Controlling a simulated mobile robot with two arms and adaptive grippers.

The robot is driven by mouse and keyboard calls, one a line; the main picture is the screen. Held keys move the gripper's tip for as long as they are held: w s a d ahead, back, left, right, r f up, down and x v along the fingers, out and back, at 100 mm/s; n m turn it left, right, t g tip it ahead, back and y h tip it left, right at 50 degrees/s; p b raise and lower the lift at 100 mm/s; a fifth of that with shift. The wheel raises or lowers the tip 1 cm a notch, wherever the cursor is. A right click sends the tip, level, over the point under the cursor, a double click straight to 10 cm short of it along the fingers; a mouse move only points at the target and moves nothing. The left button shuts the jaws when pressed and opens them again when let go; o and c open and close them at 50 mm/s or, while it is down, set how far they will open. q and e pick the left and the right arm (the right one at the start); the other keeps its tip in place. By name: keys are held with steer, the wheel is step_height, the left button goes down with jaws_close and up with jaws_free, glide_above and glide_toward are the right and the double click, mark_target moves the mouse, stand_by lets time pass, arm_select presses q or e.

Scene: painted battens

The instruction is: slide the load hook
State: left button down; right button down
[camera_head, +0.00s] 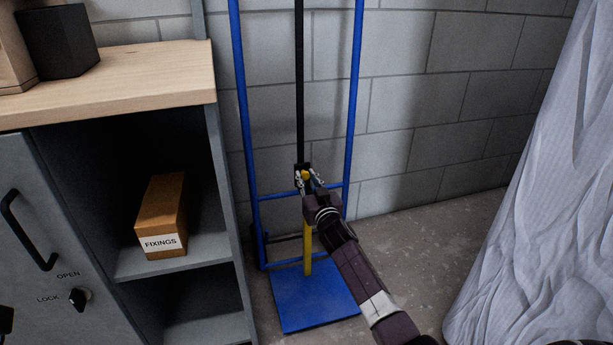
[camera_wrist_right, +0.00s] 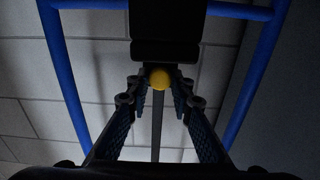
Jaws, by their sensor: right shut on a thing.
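A black sliding block (camera_head: 298,171), which seems to be the load hook, sits low on a vertical black rail (camera_head: 299,80) in a blue upright frame (camera_head: 242,110). A round yellow knob (camera_head: 305,175) stands out from the block. My right gripper (camera_head: 309,178) is shut on this knob, with a finger on each side. In the right wrist view the knob (camera_wrist_right: 160,79) shows between the fingertips, just below the dark block (camera_wrist_right: 165,50). A yellow post (camera_head: 308,235) rises from the blue base plate (camera_head: 305,298) below the gripper.
A grey cabinet (camera_head: 228,200) with a wooden top (camera_head: 130,85) stands close to the left, holding a FIXINGS box (camera_head: 162,215). A block wall (camera_head: 415,90) is behind the frame. A pale draped sheet (camera_head: 550,200) hangs at the right. Bare floor (camera_head: 430,225) lies between.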

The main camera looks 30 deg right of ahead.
steer(key=shift+f, duration=0.35)
steer(key=c, duration=1.7)
jaws_free()
steer(key=shift+r, duration=0.15)
steer(key=v, duration=1.2)
